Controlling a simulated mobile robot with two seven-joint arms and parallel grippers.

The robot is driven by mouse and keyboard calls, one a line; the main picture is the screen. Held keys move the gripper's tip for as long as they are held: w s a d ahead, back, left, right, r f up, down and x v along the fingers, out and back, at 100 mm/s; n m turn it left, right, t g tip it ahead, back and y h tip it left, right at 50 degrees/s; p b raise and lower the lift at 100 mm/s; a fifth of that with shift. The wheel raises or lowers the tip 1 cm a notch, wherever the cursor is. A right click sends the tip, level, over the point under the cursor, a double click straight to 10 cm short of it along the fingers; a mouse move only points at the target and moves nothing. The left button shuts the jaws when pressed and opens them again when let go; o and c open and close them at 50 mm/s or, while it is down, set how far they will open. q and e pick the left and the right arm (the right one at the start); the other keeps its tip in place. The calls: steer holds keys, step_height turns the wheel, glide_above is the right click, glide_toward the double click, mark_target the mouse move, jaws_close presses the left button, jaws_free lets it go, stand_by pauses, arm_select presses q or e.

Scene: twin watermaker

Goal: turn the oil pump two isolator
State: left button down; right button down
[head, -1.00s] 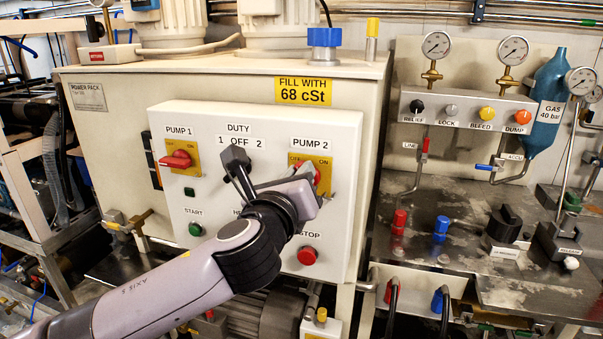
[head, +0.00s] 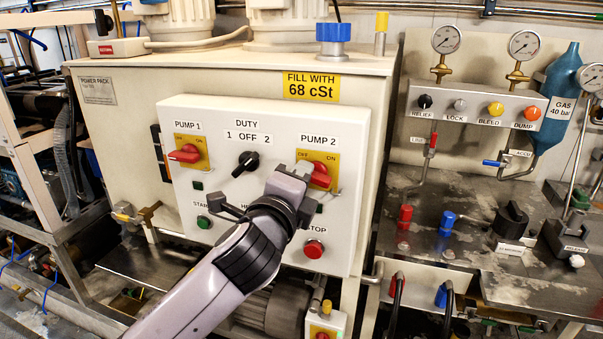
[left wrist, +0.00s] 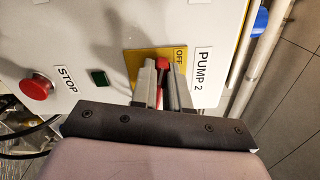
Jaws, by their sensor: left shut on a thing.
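The PUMP 2 isolator is a red rotary handle (head: 320,175) on a yellow plate (head: 325,158), at the right of the white control panel. My left gripper (head: 308,176) is at this handle, its jaws shut on it. In the left wrist view the red handle (left wrist: 163,62) shows between the two grey fingers (left wrist: 162,88), in line with them. The OFF mark shows beside it on the yellow plate (left wrist: 136,62). The fingers hide part of the handle and plate. My right gripper is not in view.
The red PUMP 1 handle (head: 185,153) and black DUTY knob (head: 245,163) lie left on the same panel (head: 225,115). The red STOP button (head: 314,249) is below my gripper. A bench with valves (head: 470,255) stands to the right.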

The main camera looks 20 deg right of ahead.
arm_select(q)
steer(key=shift+f+n, duration=0.25)
steer(key=shift+n, duration=1.15)
steer(key=c, duration=1.1)
jaws_free()
steer(key=shift+s, duration=0.1)
steer(key=shift+b+v, duration=0.3)
steer(key=shift+v, duration=3.2)
